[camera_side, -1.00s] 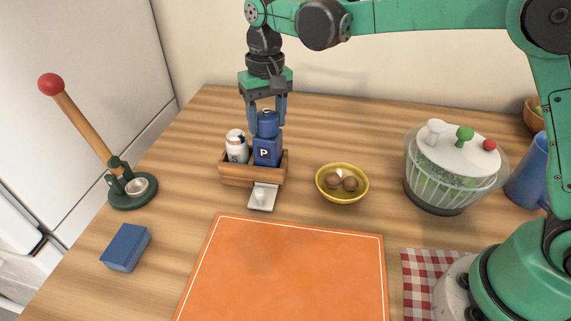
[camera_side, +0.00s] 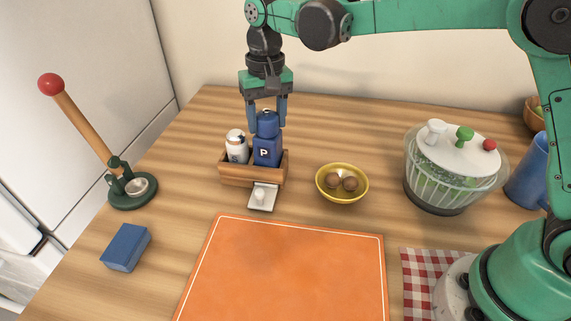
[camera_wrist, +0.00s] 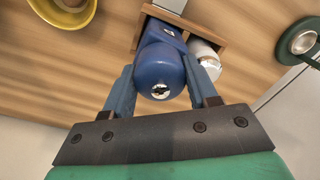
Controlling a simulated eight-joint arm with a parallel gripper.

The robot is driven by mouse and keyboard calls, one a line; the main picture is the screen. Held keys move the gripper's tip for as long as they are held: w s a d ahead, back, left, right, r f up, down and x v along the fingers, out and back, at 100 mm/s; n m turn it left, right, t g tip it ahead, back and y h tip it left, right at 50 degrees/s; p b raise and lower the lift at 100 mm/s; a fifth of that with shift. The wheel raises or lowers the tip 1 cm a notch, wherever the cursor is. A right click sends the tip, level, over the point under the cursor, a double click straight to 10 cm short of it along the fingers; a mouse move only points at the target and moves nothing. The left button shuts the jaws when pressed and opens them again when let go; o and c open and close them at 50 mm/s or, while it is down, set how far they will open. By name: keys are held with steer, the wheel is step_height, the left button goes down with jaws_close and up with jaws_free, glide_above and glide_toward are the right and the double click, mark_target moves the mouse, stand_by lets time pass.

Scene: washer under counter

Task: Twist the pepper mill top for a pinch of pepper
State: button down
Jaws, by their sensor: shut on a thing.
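The blue pepper mill (camera_side: 267,151), marked P, stands upright in a small wooden caddy (camera_side: 236,181). Its rounded blue top (camera_side: 268,123) is between the fingers of my gripper (camera_side: 267,115), which points straight down from above. In the wrist view the mill top (camera_wrist: 158,72) shows a silver knob, with one blue finger on each side of my gripper (camera_wrist: 160,92). The gripper is shut on the top. A small white dish (camera_side: 262,200) sits in front of the caddy, with a small pale knob or object on it.
A white shaker (camera_side: 236,147) stands left of the mill in the caddy. A yellow bowl (camera_side: 342,184) with brown items is to the right. A green press (camera_side: 132,189), blue block (camera_side: 125,247), orange mat (camera_side: 290,270) and salad spinner (camera_side: 455,170) stand apart.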

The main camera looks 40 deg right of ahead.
mark_target(267, 113)
steer(key=shift+m, duration=0.6)
stand_by(1.6)
steer(key=shift+c, duration=1.1)
jaws_free()
steer(key=shift+r, duration=2.8)
